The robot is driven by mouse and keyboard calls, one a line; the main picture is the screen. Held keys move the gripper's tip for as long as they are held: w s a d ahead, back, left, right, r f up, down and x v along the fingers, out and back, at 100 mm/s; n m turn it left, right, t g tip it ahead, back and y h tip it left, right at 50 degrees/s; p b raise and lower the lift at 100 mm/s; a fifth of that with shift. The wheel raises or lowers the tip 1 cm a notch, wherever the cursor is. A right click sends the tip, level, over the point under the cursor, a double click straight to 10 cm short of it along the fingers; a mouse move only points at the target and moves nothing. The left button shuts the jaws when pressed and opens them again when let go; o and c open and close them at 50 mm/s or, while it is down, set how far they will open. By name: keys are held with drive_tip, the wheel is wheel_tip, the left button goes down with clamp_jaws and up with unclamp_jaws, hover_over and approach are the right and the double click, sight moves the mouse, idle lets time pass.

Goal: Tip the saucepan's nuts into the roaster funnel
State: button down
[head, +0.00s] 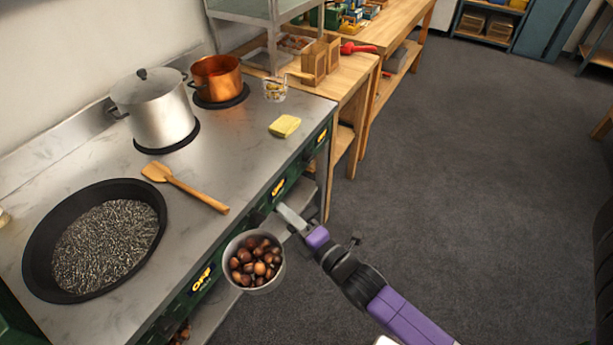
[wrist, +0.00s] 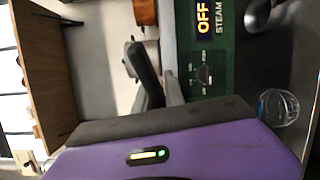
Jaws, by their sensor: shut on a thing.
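The saucepan (head: 264,289) is a small light metal pan holding several brown nuts (head: 256,262). In the head view it is in front of the stove's front edge, close to level, with the nuts inside. My gripper (head: 293,222) is shut on the saucepan, just up and right of the pan; the grip on the handle is partly hidden. In the wrist view my purple hand fills the bottom and a dark finger (wrist: 143,75) shows; the pan's bowl is not clear there. I cannot make out a roaster funnel in either view.
The stove top holds a black pan (head: 31,262) of dark granules, a wooden spatula (head: 190,188), a lidded steel pot (head: 155,112), a copper pot (head: 217,78), a glass (head: 275,90) and a yellow sponge (head: 285,126). Wooden benches (head: 395,40) stand beyond. Grey floor is open at right.

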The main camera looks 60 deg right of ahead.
sight(250, 244)
drive_tip(key=a+f+n+y, duration=0.1)
drive_tip(key=a+f, duration=0.1)
drive_tip(key=a, duration=0.1)
drive_tip(key=a+f+y, duration=0.1)
drive_tip(key=a+f, duration=0.2)
drive_tip(key=w+a+f+n+y, duration=0.1)
drive_tip(key=a+f+y, duration=0.1)
drive_tip(key=f, duration=0.1)
drive_tip(key=shift+a+n+t, duration=0.3)
drive_tip(key=shift+a, duration=0.1)
drive_tip(key=shift+r, duration=0.25)
